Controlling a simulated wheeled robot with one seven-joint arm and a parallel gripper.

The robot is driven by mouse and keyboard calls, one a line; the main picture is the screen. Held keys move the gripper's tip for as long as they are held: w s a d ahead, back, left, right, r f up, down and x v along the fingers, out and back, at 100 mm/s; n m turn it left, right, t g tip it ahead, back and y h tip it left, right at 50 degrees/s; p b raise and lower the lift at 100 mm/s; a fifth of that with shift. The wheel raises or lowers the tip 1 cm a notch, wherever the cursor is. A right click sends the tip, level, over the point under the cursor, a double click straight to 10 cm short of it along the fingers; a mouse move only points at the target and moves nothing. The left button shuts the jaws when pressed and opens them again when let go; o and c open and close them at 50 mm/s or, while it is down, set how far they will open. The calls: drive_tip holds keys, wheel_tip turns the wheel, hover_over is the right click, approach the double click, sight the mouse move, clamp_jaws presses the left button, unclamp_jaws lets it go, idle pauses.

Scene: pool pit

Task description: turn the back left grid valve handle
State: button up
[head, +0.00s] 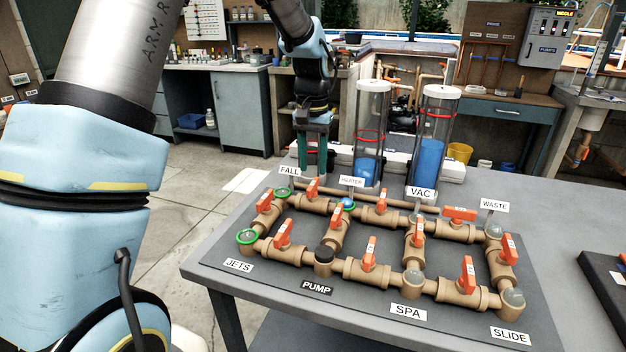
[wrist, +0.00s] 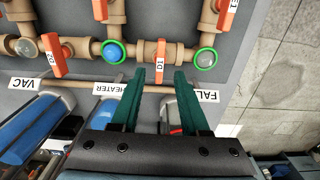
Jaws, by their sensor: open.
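The back left valve handle is an orange lever on the back row of the tan pipe grid, between the FALL and HEATER signs. In the head view the handle (head: 313,188) stands just in front of my fingertips. In the wrist view the handle (wrist: 160,60), marked D1, lies just beyond the tips, centred between them, pointing along the fingers. My gripper (head: 313,172) reaches down behind the back row, and its green fingers are open and empty in the wrist view (wrist: 157,88). Contact with the handle does not show.
A green-ringed joint (wrist: 205,58) and a blue-capped joint (wrist: 113,52) flank the handle. The FALL sign (head: 289,171) and HEATER sign (head: 351,181) stand close to my fingers. Two clear cylinders (head: 372,130) with blue inside rise behind the grid. Other orange handles (head: 381,206) surround it.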

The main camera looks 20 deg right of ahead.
sight(312, 183)
wheel_tip(312, 183, up, 6)
drive_tip(key=shift+f+b, duration=0.1)
drive_tip(key=shift+b, duration=0.3)
drive_tip(key=shift+a, duration=0.1)
